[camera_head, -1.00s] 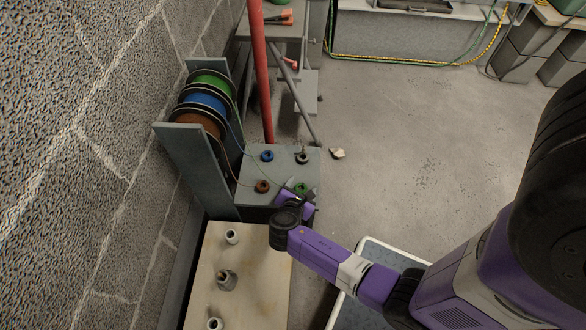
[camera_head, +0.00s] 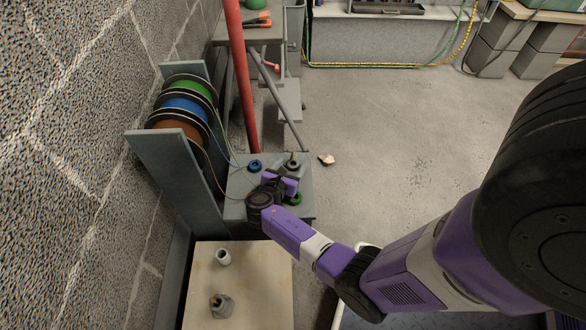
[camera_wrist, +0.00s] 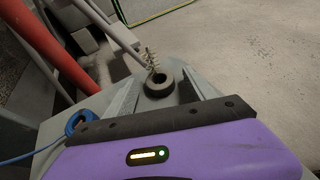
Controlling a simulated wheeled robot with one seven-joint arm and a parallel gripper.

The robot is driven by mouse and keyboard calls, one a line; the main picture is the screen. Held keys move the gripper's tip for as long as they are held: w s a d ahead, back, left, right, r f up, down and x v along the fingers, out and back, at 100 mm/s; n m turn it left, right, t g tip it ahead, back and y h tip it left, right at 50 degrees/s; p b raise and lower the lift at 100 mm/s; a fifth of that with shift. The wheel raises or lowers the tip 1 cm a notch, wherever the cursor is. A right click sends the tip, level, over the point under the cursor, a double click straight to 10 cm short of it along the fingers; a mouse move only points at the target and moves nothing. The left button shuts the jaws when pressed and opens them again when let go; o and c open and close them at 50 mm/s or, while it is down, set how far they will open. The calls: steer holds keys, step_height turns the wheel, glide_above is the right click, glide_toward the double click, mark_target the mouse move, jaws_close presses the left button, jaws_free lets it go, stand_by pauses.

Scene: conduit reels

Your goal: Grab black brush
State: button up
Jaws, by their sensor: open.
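The black brush (camera_head: 292,163) stands on the grey reel stand's small top, toward its far right corner. In the wrist view, the brush (camera_wrist: 159,87) shows a dark ring-shaped base and pale bristles rising from it, leaning slightly left. My gripper (camera_head: 288,175) is open over the stand, just on the near side of the brush. In the wrist view, my two grey fingers point toward the brush, with its base between and beyond their tips. The fingers look empty. Whether they touch the brush cannot be told.
A blue ring (camera_head: 255,166) lies left of the brush, and a green ring (camera_head: 294,199) lies nearer. Reels of green, blue and brown wire (camera_head: 184,107) stand at left by the block wall. A red pipe (camera_head: 241,75) rises behind. Open floor (camera_head: 400,140) lies right.

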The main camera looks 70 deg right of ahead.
steer(key=shift+d+f, duration=0.15)
steer(key=shift+d, duration=0.2)
steer(key=shift+c, duration=0.4)
steer(key=c, duration=1.3)
